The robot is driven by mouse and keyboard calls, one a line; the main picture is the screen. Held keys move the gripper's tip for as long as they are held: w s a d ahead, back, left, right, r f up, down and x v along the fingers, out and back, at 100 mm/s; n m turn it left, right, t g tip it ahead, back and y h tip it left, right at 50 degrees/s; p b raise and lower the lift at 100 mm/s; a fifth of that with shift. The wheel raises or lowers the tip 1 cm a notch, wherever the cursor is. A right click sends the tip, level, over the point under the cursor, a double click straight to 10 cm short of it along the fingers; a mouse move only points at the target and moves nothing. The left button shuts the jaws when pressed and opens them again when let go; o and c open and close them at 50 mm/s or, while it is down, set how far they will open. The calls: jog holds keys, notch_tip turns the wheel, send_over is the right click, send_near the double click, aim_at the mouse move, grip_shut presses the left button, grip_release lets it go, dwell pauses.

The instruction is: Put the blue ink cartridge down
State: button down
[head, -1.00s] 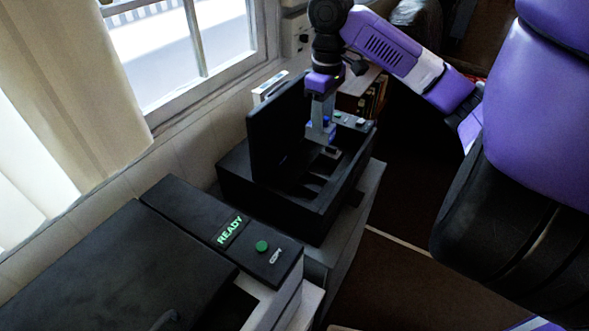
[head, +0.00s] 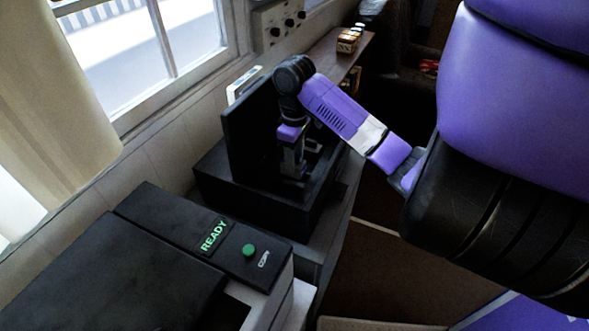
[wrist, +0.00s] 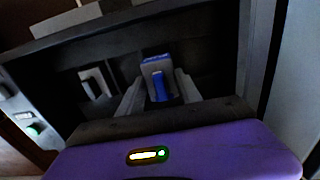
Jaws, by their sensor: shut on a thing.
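The blue ink cartridge (wrist: 158,82) is between the two grey fingers of my gripper (wrist: 159,92) in the wrist view. In the head view, my gripper (head: 293,172) reaches down inside the open black printer (head: 260,198), whose lid (head: 246,125) stands up. I cannot make out the cartridge there. Whether the cartridge touches the printer's floor is not clear.
A pale, dark-sided block (wrist: 97,84) sits in the bay left of the cartridge in the wrist view. The printer's walls are close around my gripper. A copier with a READY display (head: 214,236) stands in front. Small boxes (head: 349,39) sit on the shelf behind.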

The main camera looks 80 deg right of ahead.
jog(key=shift+f, duration=2)
jog(key=shift+f, duration=0.2)
jog(key=c, duration=0.8)
grip_release()
jog(key=shift+r, duration=0.1)
notch_tip(320, 180, up, 12)
jog(key=shift+r+p, duration=0.1)
jog(key=shift+p, duration=0.65)
